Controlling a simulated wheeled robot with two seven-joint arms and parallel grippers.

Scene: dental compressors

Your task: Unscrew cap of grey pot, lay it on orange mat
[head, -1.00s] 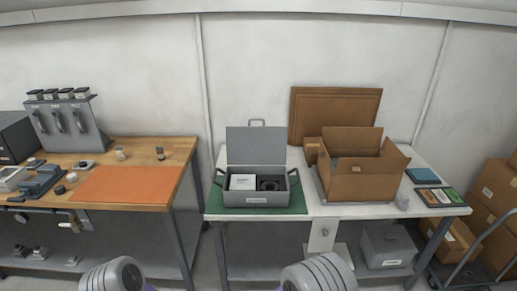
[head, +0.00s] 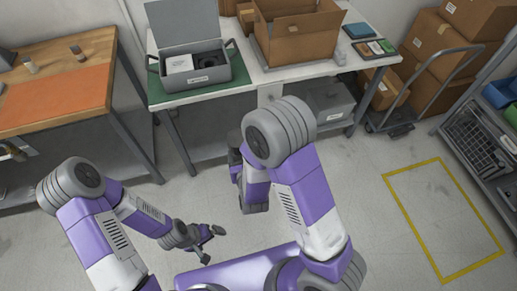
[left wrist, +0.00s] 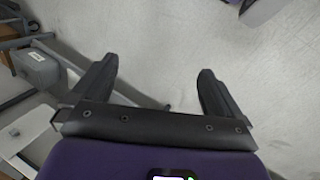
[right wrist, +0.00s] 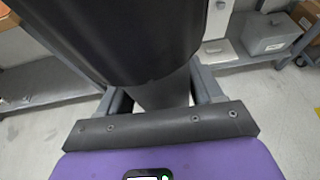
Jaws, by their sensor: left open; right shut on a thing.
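The orange mat (head: 55,98) lies on the wooden bench at the left in the head view. Two small pots, one (head: 30,65) and another (head: 76,50), stand behind the mat; I cannot tell which is the grey pot. My left gripper (head: 209,243) is low over the floor, away from the bench. It is open and empty, its fingers wide apart in the left wrist view (left wrist: 158,68). My right gripper (right wrist: 160,88) is shut on a large dark grey thing (right wrist: 130,40) that fills the upper right wrist view. The head view hides that gripper behind my arm.
A grey case (head: 190,85) with a raised lid stands on a green mat (head: 190,97) on the white table. An open cardboard box (head: 297,45) is beside it. A cart (head: 400,122) stands farther right. The floor within the yellow outline (head: 412,222) is clear.

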